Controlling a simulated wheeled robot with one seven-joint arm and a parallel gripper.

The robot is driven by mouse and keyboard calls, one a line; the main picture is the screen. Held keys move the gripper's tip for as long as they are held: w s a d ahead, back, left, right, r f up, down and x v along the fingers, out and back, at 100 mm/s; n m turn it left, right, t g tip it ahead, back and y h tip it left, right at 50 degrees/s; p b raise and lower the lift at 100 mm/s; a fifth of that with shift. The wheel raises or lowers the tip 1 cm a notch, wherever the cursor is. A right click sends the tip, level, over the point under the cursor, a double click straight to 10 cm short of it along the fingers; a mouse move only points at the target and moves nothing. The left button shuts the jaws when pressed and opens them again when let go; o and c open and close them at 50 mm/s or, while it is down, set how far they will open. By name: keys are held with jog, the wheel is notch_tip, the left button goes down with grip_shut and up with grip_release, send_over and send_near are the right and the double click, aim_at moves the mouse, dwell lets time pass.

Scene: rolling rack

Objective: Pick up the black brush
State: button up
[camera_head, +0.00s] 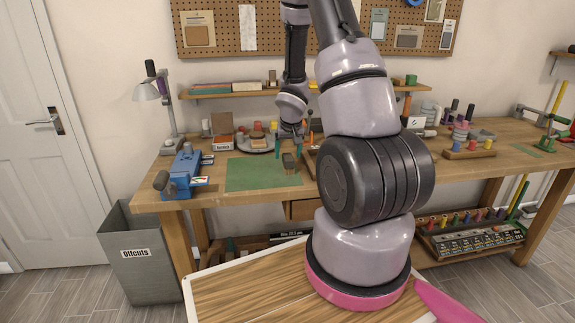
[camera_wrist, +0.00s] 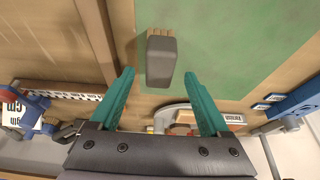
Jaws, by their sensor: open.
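The black brush (camera_wrist: 160,62) shows in the wrist view as a dark grey block with tan bristles at its top end. In the head view the brush (camera_head: 289,161) stands at the right edge of the green mat (camera_head: 255,176) on the workbench. My gripper (camera_wrist: 159,75) has two teal fingers spread apart with nothing held. In the wrist view the brush appears between and just past the fingertips, with a gap on each side. In the head view my gripper (camera_head: 290,150) is close above the brush. The exact height gap cannot be told.
A blue vise-like tool (camera_head: 183,170) and a lamp (camera_head: 150,90) stand at the bench's left. A round tray (camera_head: 258,146) with small blocks lies behind the mat. A shelf (camera_head: 235,93) runs along the back. The mat's left part is clear.

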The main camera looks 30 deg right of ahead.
jog(key=shift+x, duration=2.65)
jog(key=shift+s, duration=0.15)
grip_shut()
